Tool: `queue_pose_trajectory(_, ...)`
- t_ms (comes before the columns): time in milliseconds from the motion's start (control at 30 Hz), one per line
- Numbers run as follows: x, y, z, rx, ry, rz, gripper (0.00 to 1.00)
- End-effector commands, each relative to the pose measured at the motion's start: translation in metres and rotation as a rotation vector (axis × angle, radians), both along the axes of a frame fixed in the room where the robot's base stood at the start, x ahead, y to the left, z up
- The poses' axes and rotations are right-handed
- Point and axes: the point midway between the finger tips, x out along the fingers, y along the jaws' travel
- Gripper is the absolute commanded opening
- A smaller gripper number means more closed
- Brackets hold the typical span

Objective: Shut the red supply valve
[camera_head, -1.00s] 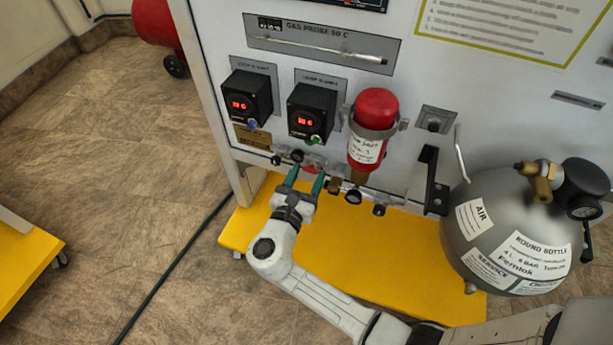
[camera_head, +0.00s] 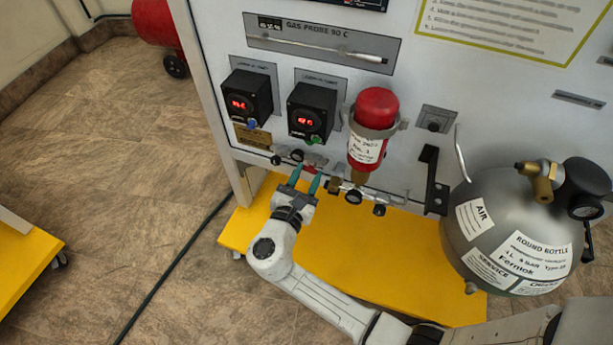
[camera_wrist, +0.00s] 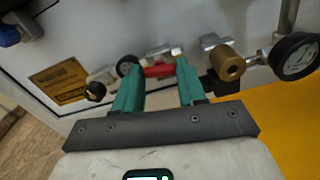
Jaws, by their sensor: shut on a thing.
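The red supply valve's handle (camera_wrist: 158,71) shows in the wrist view as a short red bar lying roughly crosswise between my teal fingertips. My gripper (camera_wrist: 157,74) is shut on this handle, one finger at each end of it. In the head view my gripper (camera_head: 307,174) reaches up to the pipe row low on the white panel. There the red handle is small and partly hidden by the fingertips, so its exact angle is hard to read.
A brass fitting (camera_wrist: 229,63) and a gauge (camera_wrist: 295,57) sit close right of my fingers. A black knob (camera_wrist: 95,91) is to the left. A red cylinder (camera_head: 376,108) hangs above right. A grey round bottle (camera_head: 515,225) stands right on the yellow base (camera_head: 400,270).

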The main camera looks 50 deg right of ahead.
Motion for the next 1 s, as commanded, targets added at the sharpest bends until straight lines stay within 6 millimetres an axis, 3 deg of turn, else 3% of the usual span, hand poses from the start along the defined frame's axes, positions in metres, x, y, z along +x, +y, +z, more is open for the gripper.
queue_pose_trajectory(1000, -0.0002, 0.0006, -0.0036, 0.36, -0.879, 0.001, 0.1)
